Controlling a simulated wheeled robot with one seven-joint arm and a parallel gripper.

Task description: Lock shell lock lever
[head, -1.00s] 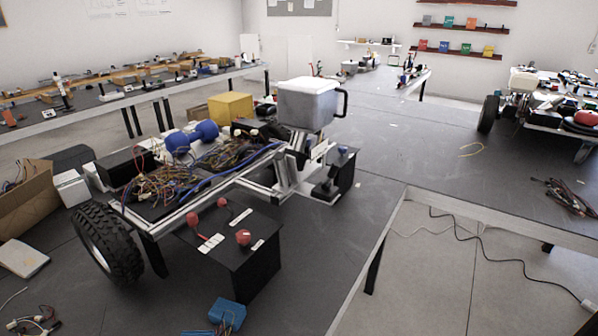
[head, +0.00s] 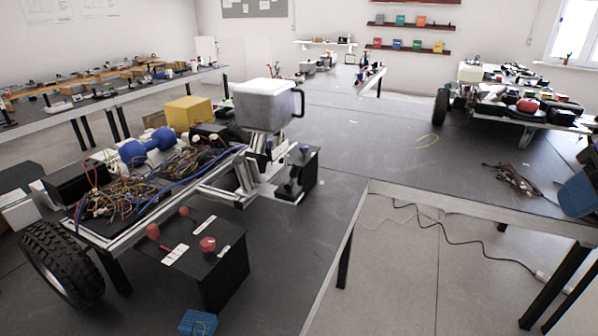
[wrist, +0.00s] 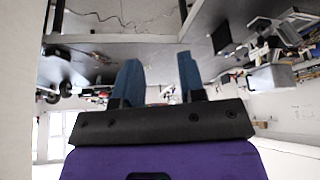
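The wheeled chassis (head: 217,190) stands on the dark table at the left of the head view. A black box (head: 225,275) at its near side carries red-knobbed controls: a left one (head: 153,231), a rear one (head: 184,212) and a front one (head: 207,243). White labels lie by them, too small to read. I cannot tell which control is the shell lock lever. A second black box (head: 304,170) with a dark fitting sits at the chassis's right end. My gripper (wrist: 160,76) has its blue fingers apart with nothing between them, away from the controls.
A grey bin (head: 264,107), a yellow box (head: 188,113) and blue dumbbell-like parts (head: 147,146) sit on the chassis. A blue object (head: 578,193) is cut off at right. The table (head: 345,150) is mostly clear behind.

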